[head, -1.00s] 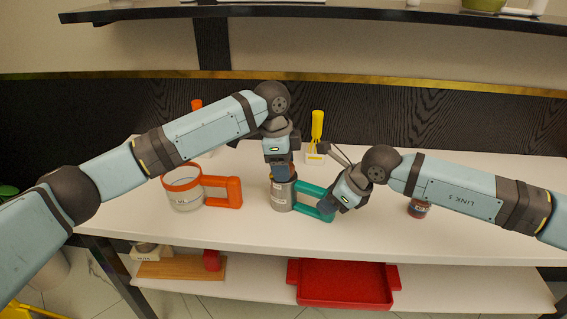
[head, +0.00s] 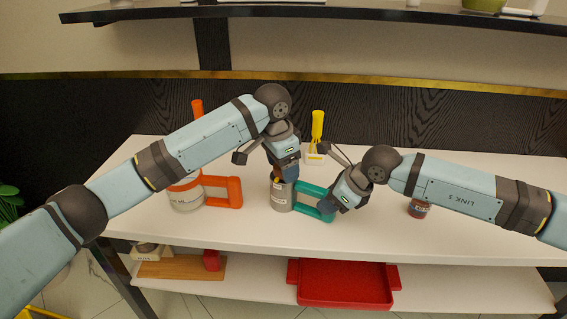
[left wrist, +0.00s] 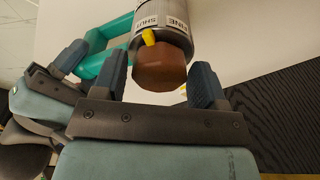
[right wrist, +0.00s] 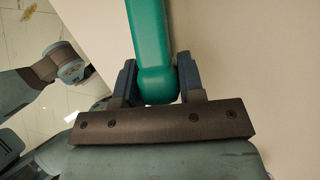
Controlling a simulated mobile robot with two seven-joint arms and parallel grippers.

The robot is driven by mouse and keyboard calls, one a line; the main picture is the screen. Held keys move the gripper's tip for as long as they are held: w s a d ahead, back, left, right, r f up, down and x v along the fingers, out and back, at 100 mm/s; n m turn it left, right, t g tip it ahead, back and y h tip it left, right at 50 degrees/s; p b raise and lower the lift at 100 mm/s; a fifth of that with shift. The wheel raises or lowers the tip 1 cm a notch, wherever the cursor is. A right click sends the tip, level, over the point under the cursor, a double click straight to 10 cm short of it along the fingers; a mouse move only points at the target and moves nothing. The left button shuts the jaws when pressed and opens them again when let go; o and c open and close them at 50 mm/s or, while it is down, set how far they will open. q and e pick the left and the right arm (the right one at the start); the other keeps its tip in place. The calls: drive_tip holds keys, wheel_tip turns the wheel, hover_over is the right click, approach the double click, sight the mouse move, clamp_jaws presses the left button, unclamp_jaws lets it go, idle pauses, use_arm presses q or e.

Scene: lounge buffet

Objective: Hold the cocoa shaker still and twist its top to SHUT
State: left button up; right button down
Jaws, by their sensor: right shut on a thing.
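The cocoa shaker (head: 282,198) is a grey can standing upright on the white table, with a teal handle (head: 312,189) on its right. Its brown top (left wrist: 160,68) has a yellow pointer (left wrist: 149,37), which lines up with the SHUT label (left wrist: 147,21); the FINE label (left wrist: 179,24) is beside it. My left gripper (head: 287,174) is over the shaker, its fingers open on either side of the top with visible gaps. My right gripper (head: 328,206) is shut on the teal handle, also seen in the right wrist view (right wrist: 155,85).
An orange-handled mug (head: 187,196) stands to the left, partly behind my left arm. A yellow-handled tool (head: 317,128) stands behind the shaker. A small dark jar (head: 419,209) is at the right under my right arm. A red tray (head: 345,285) lies on the lower shelf.

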drive_tip(key=shift+s+d+f, duration=0.1)
drive_tip(key=shift+s+f, duration=0.05)
drive_tip(key=shift+f, duration=0.2)
use_arm(q)
drive_tip(key=shift+r, duration=3.45)
drive_tip(key=shift+f, duration=0.1)
use_arm(e)
drive_tip(key=c, duration=0.6)
unclamp_jaws()
drive_tip(key=shift+c, duration=0.2)
use_arm(q)
drive_tip(key=shift+w, duration=0.1)
use_arm(e)
drive_tip(key=shift+w+r, duration=0.1)
drive_tip(key=shift+w, duration=0.1)
drive_tip(key=shift+r, duration=0.1)
